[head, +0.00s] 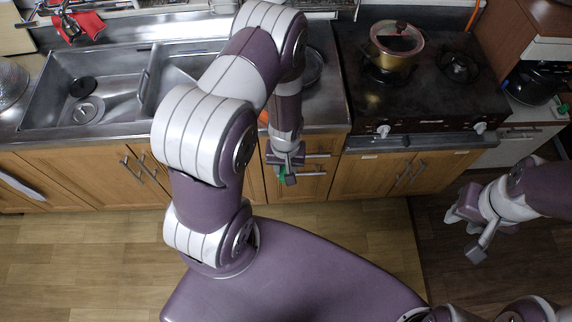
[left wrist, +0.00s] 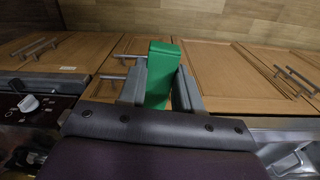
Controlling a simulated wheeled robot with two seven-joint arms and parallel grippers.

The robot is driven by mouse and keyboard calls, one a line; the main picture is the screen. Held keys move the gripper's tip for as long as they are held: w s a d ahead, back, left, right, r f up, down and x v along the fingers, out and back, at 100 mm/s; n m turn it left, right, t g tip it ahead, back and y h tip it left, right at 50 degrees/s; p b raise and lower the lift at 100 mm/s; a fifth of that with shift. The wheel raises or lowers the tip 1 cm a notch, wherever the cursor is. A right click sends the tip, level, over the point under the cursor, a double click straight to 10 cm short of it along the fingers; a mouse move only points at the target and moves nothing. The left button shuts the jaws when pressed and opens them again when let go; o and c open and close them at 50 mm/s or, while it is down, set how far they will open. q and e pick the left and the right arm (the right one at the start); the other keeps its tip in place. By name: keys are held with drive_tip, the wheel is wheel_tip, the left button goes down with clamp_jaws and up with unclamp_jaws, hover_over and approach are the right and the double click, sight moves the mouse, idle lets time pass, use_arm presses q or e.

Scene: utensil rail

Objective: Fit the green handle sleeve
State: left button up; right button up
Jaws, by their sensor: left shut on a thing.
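The green handle sleeve (left wrist: 161,76) stands between the two grey fingers of my left gripper (left wrist: 160,90) in the left wrist view. The fingers press on it from both sides, and it sticks out past their tips. In the head view my left gripper (head: 284,171) is in front of the drawers below the counter edge, with only a small bit of green showing. My right gripper (head: 466,234) is open and empty at the right, over the dark floor. I cannot make out a bare utensil handle for the sleeve.
A stove (head: 425,95) with a lidded pot (head: 393,52) is at the back right. A steel sink (head: 110,95) is at the back left, with a red cloth (head: 82,26) behind it. Wooden cabinets (head: 375,176) run below the counter. The floor (head: 330,225) in front is clear.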

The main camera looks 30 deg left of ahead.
use_arm(q)
drive_tip(key=shift+w+a, duration=0.15)
drive_tip(key=shift+w, duration=0.25)
drive_tip(key=w, duration=0.1)
drive_tip(key=w+a+b, duration=0.1)
drive_tip(key=w, duration=0.1)
drive_tip(key=shift+a, duration=0.15)
drive_tip(key=shift+w+a+r, duration=0.1)
drive_tip(key=shift+w+a, duration=0.25)
drive_tip(key=shift+w, duration=0.35)
drive_tip(key=shift+w+b, duration=0.15)
drive_tip(key=shift+b, duration=0.15)
drive_tip(key=shift+w+a+b, duration=0.6)
drive_tip(key=shift+w+a, duration=0.05)
drive_tip(key=shift+w, duration=0.75)
drive_tip(key=shift+w+a+b, duration=0.6)
drive_tip(key=shift+w+a, duration=0.1)
drive_tip(key=shift+w, duration=0.75)
drive_tip(key=shift+w+a+b, duration=0.6)
drive_tip(key=shift+w+a, duration=0.05)
drive_tip(key=shift+w, duration=0.75)
drive_tip(key=o, duration=1.1)
